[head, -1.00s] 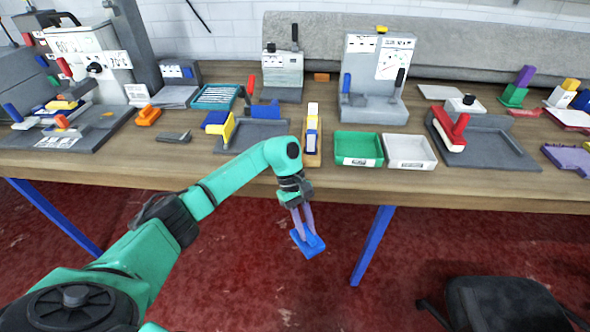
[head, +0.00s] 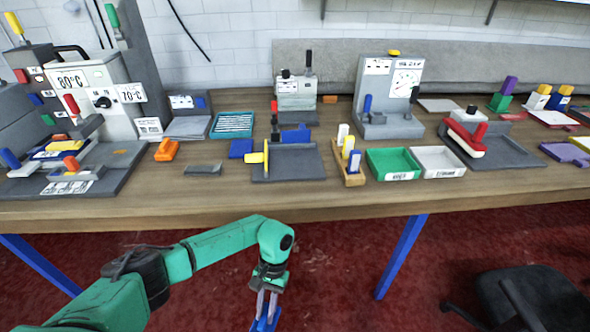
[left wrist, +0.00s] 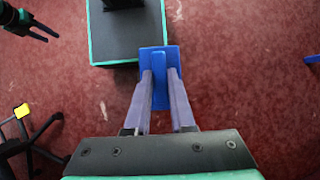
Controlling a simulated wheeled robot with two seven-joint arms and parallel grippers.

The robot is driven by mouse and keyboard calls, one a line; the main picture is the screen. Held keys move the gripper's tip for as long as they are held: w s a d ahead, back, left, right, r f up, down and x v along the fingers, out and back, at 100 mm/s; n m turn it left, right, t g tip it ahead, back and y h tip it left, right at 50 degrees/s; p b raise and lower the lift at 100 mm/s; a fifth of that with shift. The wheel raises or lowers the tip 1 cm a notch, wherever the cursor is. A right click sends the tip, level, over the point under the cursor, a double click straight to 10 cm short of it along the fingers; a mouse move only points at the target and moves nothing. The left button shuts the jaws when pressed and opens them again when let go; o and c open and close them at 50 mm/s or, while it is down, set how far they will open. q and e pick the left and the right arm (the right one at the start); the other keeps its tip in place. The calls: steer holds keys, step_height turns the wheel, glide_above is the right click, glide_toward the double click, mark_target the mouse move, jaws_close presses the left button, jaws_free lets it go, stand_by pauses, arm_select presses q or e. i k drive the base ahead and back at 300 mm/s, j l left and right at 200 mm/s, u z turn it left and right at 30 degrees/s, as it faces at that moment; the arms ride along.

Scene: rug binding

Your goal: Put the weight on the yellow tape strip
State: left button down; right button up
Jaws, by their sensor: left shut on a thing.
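My left gripper (head: 267,302) is shut on a blue block with a raised ridge (left wrist: 158,54), which I take to be the weight. In the left wrist view both purple fingers (left wrist: 161,92) pinch the ridge above a flat blue base. In the head view the weight (head: 264,325) hangs over the red floor in front of the table, partly cut off by the bottom edge. A yellow strip-like piece (head: 74,144) lies on the grey station at the left of the table. I cannot tell whether it is the tape strip.
The wooden table (head: 220,205) has a clear front edge. A black chair (head: 520,298) stands at the lower right.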

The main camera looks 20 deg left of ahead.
mark_target(61, 144)
steer(key=k+j+z, duration=0.1)
steer(key=j, duration=0.3)
steer(key=k+j, duration=0.15)
steer(key=j, duration=0.3)
steer(key=k+j+z, duration=0.15)
steer(key=j, duration=0.25)
steer(key=k+j+z, duration=0.1)
steer(key=j, duration=0.3)
steer(key=k+j+z, duration=0.1)
steer(key=j, duration=0.25)
steer(key=k+j, duration=0.3)
steer(key=k+j+z, duration=0.15)
steer(key=j, duration=0.3)
